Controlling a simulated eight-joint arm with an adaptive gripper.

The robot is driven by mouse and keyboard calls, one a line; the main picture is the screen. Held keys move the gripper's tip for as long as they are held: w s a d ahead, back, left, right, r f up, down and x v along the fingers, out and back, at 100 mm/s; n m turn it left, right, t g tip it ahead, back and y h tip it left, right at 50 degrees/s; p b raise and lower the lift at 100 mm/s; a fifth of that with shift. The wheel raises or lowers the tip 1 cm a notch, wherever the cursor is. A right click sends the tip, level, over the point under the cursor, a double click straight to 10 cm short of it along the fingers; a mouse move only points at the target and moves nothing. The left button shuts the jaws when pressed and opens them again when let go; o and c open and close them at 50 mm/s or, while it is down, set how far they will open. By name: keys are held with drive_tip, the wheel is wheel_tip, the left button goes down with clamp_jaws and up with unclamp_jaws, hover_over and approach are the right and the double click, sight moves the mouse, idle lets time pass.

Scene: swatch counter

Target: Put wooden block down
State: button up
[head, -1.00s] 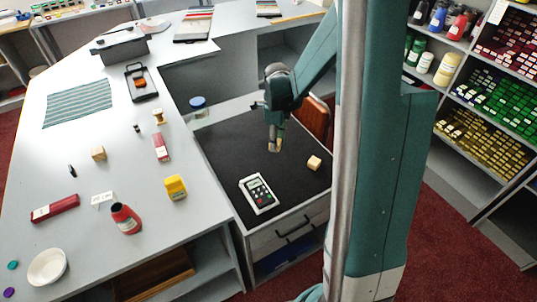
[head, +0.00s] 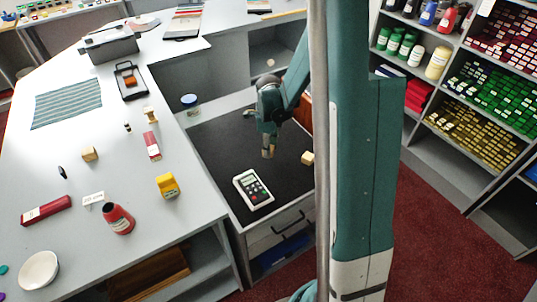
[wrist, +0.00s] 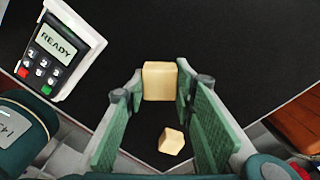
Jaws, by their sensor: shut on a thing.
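My gripper (head: 268,154) hangs over the black mat (head: 222,150) on the lower counter. In the wrist view, my gripper (wrist: 160,82) is shut on a pale wooden block (wrist: 160,80), held between the fingertips. In the head view only a small part of the held block shows at the fingertips. I cannot tell its exact height above the mat. A second wooden block (head: 307,158) lies on the mat to the right of my gripper; it also shows between the fingers in the wrist view (wrist: 172,140).
A white card terminal (head: 253,190) lies on the mat, in front of my gripper. A lidded jar (head: 189,101) stands at the back left. The mat's left part is clear.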

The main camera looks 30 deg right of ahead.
drive_tip(key=shift+f+b, duration=0.3)
drive_tip(key=shift+f, duration=1.5)
drive_tip(key=shift+f, duration=0.15)
drive_tip(key=o, duration=0.9)
drive_tip(key=shift+c, duration=0.2)
drive_tip(key=shift+r+p, duration=0.95)
drive_tip(key=shift+r, duration=5.2)
